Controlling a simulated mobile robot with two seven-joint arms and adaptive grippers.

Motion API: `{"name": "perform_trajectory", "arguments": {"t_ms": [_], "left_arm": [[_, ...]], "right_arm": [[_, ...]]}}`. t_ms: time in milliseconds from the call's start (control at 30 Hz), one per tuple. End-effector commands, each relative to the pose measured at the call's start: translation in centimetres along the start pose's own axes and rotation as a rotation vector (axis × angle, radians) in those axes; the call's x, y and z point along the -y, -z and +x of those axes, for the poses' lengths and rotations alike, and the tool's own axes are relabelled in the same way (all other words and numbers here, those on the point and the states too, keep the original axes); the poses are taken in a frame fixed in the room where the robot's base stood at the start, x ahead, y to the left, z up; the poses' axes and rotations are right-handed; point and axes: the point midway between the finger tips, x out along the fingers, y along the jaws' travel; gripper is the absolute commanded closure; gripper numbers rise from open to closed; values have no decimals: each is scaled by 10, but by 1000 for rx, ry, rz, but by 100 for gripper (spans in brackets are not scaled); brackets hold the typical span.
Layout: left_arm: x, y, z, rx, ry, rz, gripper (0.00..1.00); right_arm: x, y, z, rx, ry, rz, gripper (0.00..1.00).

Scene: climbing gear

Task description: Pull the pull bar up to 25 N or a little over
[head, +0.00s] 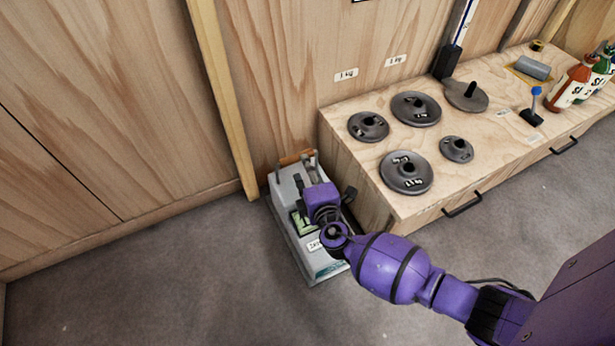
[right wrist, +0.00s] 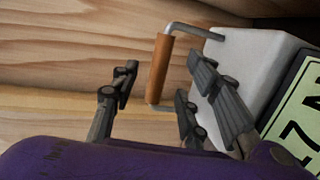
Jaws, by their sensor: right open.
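The pull bar is a brown wooden grip on a bent metal rod, at the far end of a pale grey box; it shows in the head view (head: 297,158) and the right wrist view (right wrist: 160,68). The box (head: 311,262) stands on the floor, with a greenish display partly hidden by my arm. In the right wrist view the display (right wrist: 297,120) is cut off and its reading is unclear. My right gripper (head: 306,172) is open above the box. In its wrist view the bar appears between the spread fingers (right wrist: 163,88); contact is not visible. My left gripper is out of view.
A low wooden bench (head: 360,190) with several round dark weights stands right of the box. Bottles (head: 572,82) and a blue-knobbed lever (head: 535,103) are farther right. A wooden wall (head: 110,120) rises behind. Grey floor (head: 150,270) is clear at left.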

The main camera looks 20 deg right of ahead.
Motion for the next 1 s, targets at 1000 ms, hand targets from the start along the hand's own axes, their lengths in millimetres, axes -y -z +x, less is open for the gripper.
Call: {"name": "perform_trajectory", "arguments": {"t_ms": [1000], "left_arm": [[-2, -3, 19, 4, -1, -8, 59]], "right_arm": [[0, 0, 66, 0, 3, 1, 83]]}}
